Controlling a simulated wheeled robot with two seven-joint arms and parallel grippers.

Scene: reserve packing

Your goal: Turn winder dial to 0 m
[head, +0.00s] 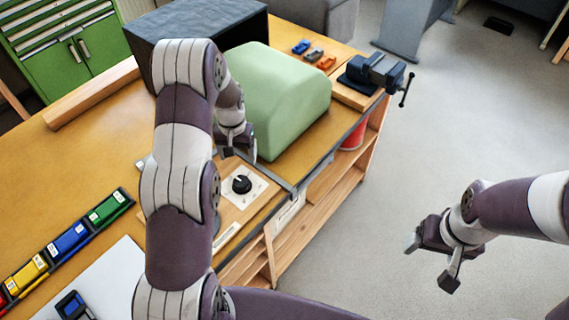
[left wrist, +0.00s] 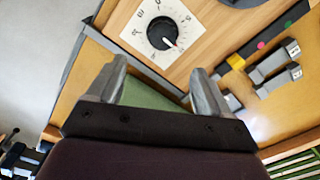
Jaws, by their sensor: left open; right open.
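The winder dial (head: 241,184) is a black knob on a white square plate (head: 258,188), set in a wooden panel on the workbench. In the left wrist view the dial (left wrist: 162,33) sits beyond my fingertips, with a pale-red pointer mark toward its lower right. The scale marks around it are too small to read surely. My left gripper (head: 238,153) is open and empty above the bench, just behind the dial and apart from it; its two fingers also show in the left wrist view (left wrist: 160,80). My right gripper (head: 430,262) is open and empty over the floor at right.
A green rounded cover (head: 285,95) stands close behind my left gripper, with a black box (head: 180,30) behind it. A blue vise (head: 375,72) is at the bench's far corner. Coloured boxes (head: 72,238) line the left front.

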